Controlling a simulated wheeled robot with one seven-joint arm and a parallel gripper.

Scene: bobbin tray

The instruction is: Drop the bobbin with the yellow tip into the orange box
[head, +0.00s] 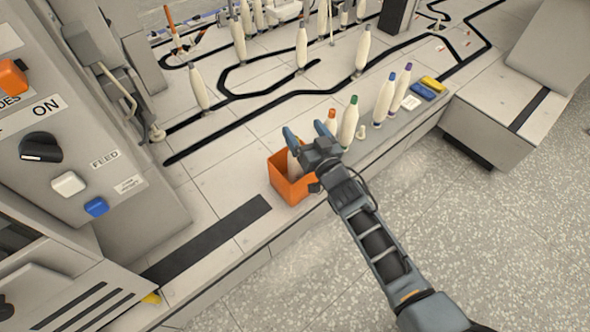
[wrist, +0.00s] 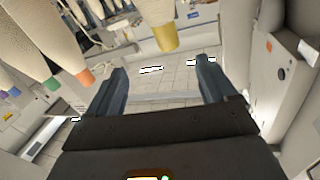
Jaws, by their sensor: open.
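The bobbin with the yellow tip (wrist: 166,38) shows in the wrist view, just beyond the space between the fingers. The orange box (head: 292,186) stands near the front edge of the bench in the head view. A pale bobbin body (head: 293,165) shows at the box's opening under the fingers; its tip is hidden, and I cannot tell whether it is inside or behind the box. My gripper (head: 308,132) is open, with its blue-grey fingers apart, above the box's back right side. It also shows in the wrist view (wrist: 162,75).
Bobbins with an orange tip (head: 332,116), a green tip (head: 351,112), a blue tip (head: 387,96) and a purple tip (head: 404,85) stand to the right along the bench. Yellow and blue blocks (head: 428,88) lie farther right. A grey control panel (head: 75,160) rises at left.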

